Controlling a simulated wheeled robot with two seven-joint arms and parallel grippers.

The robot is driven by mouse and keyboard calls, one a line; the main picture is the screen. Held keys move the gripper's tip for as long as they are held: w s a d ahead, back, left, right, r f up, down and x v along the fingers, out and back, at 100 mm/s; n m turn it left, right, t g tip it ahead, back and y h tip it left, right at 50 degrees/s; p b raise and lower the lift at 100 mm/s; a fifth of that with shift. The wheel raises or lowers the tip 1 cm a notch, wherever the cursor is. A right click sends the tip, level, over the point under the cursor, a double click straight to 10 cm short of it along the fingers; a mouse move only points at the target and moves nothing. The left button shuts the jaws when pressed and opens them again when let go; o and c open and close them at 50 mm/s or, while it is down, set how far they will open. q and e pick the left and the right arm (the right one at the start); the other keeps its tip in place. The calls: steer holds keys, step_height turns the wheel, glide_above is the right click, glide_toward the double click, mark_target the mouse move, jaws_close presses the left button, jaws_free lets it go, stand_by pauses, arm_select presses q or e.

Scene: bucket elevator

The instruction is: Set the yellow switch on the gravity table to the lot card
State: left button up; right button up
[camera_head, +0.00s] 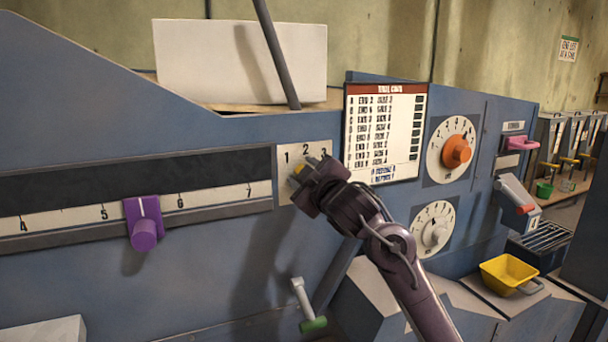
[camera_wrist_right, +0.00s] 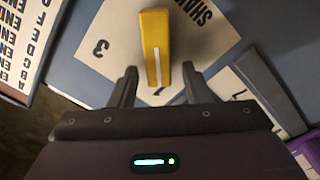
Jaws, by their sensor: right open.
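The yellow switch (camera_head: 298,170) is a small lever on a white plate (camera_head: 288,191) marked 1, 2, 3, on the blue machine front. In the right wrist view the yellow switch (camera_wrist_right: 155,48) has a white line pointing toward a partly hidden digit; the 3 is to its left. My right gripper (camera_head: 306,178) is at the switch and covers part of it. In the wrist view my right gripper (camera_wrist_right: 158,82) is open, with a finger to either side of the switch's lower end and gaps visible. A printed card (camera_head: 383,134) stands right of the plate. My left gripper is out of view.
A purple slider (camera_head: 143,222) sits on a numbered scale to the left. A green-tipped lever (camera_head: 306,307) sticks out below. A yellow scoop (camera_head: 508,273) is at the lower right.

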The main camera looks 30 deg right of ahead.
steer(key=s+b, duration=0.1)
steer(key=s, duration=0.6)
steer(key=shift+s+a, duration=0.25)
steer(key=shift+s, duration=0.1)
